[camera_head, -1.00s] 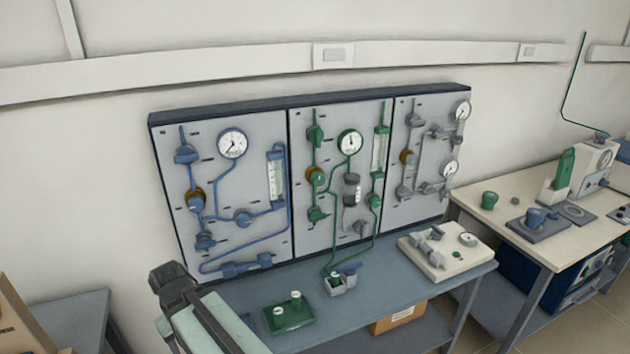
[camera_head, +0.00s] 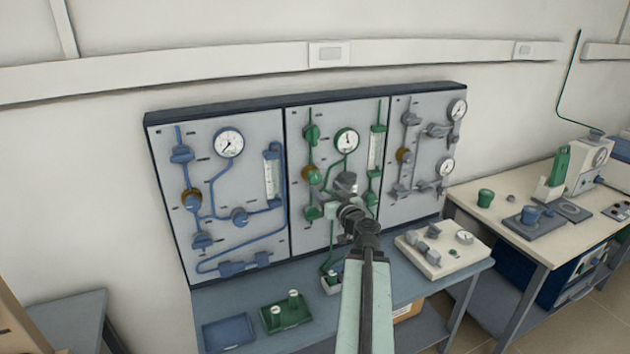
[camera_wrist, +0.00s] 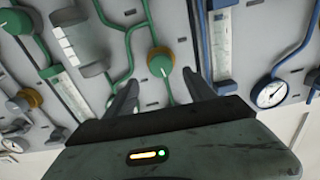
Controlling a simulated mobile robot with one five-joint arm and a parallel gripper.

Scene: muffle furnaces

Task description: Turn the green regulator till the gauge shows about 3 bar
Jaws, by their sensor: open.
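The green regulator (camera_head: 312,176), a brass body with a green knob, sits on the left side of the middle panel. In the wrist view its green knob (camera_wrist: 160,64) lies beyond my fingers, roughly in line with the space between them. My gripper (camera_wrist: 163,92) is open and empty, apart from the knob. In the head view my gripper (camera_head: 338,207) is in front of the middle panel, to the lower right of the regulator. The white round gauge (camera_head: 347,140) is above; its needle is too small to read exactly.
Green valves (camera_head: 312,133) stand above and below the regulator, and a flowmeter (camera_head: 376,150) is to the right. A blue panel (camera_head: 215,160) and a grey panel (camera_head: 425,205) flank it. The bench below holds a green tray (camera_head: 285,318) and a blue tray (camera_head: 228,332).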

